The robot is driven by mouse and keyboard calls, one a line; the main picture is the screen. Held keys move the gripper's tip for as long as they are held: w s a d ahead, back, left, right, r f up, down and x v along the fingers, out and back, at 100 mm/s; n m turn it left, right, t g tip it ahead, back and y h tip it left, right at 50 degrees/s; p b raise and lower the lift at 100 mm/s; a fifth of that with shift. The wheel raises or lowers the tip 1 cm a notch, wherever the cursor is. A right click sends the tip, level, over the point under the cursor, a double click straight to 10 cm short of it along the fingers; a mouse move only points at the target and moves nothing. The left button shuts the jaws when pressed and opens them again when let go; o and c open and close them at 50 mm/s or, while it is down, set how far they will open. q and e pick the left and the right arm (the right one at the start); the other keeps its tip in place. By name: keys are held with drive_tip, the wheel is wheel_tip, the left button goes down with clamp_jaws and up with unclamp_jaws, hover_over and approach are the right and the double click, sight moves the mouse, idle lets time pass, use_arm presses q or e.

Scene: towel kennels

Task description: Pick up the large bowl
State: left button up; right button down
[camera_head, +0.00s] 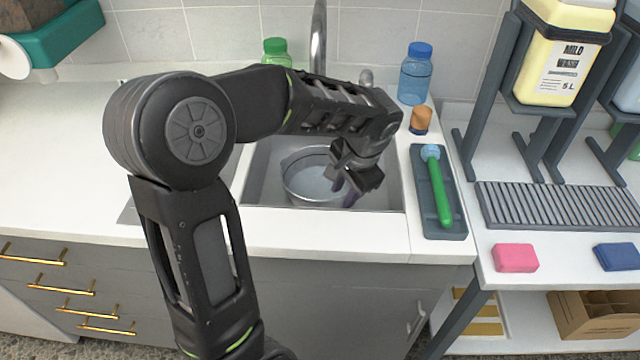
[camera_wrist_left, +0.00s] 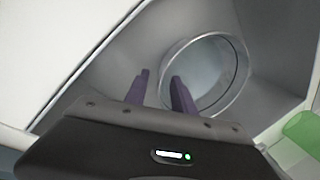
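The large bowl (camera_head: 305,178) is a round metal bowl standing in the sink basin, and it looks empty. My left gripper (camera_head: 352,192) reaches into the sink at the bowl's right side. In the left wrist view the bowl (camera_wrist_left: 222,72) lies just beyond the purple fingertips of my left gripper (camera_wrist_left: 160,76). The fingers are apart with a gap between them, and one fingertip overlaps the near rim in the picture. I cannot tell whether it touches the rim. My forearm hides part of the sink's back in the head view. My right gripper is not in view.
The sink (camera_head: 392,188) has a faucet (camera_head: 318,40) behind it. Right of it is a grey tray (camera_head: 456,222) with a green brush (camera_head: 438,190). The left counter (camera_head: 50,150) is clear.

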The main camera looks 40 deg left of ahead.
sight(340, 201)
use_arm(q)
drive_tip(key=x, duration=0.4)
drive_tip(key=shift+a+f, duration=0.25)
drive_tip(key=shift+f, duration=0.05)
drive_tip(key=shift+c, duration=0.4)
clamp_jaws()
drive_tip(key=shift+w+r, duration=0.1)
idle(1.0)
